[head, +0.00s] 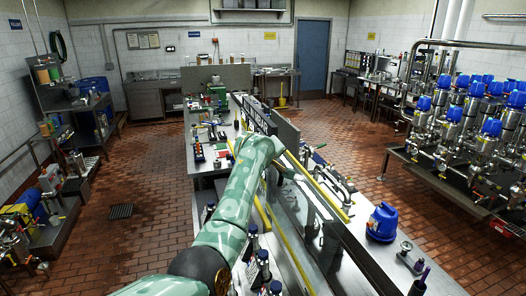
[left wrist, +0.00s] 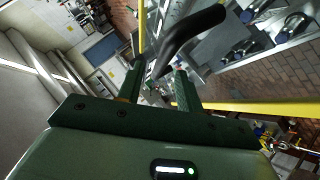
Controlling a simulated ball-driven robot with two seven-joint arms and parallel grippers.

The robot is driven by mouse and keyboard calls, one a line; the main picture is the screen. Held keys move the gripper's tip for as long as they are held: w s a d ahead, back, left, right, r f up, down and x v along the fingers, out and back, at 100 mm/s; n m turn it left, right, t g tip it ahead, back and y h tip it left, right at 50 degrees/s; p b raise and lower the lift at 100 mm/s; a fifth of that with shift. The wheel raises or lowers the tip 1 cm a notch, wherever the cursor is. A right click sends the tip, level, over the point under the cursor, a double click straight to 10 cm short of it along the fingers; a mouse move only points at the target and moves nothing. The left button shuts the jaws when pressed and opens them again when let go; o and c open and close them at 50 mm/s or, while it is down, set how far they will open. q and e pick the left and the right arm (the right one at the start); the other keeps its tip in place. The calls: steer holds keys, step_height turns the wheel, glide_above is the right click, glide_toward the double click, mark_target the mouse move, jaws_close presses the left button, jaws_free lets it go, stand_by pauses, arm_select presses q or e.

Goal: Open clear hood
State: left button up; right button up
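The clear hood itself is hard to make out. Yellow bars (head: 330,196) run along the central bench in the head view, and a yellow bar (left wrist: 245,108) also crosses the left wrist view; I cannot tell whether they frame the hood. A black curved handle (left wrist: 190,38) shows just beyond my left gripper (left wrist: 157,82). The two fingers stand apart, with the handle's near end showing between them; I cannot tell whether they touch it. In the head view my green left arm reaches over the bench, and its fingers are too small to read. My right gripper is out of view.
A blue container (head: 382,222) stands on the bench's right side. A rack of blue-topped valves (head: 470,125) fills the right. Shelves (head: 75,105) line the left wall. Brick floor (head: 150,160) is open left of the bench.

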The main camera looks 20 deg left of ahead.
arm_select(q)
steer(key=b+v, duration=0.1)
steer(key=v, duration=1)
steer(key=shift+s+d, duration=0.1)
steer(key=shift+s, duration=0.05)
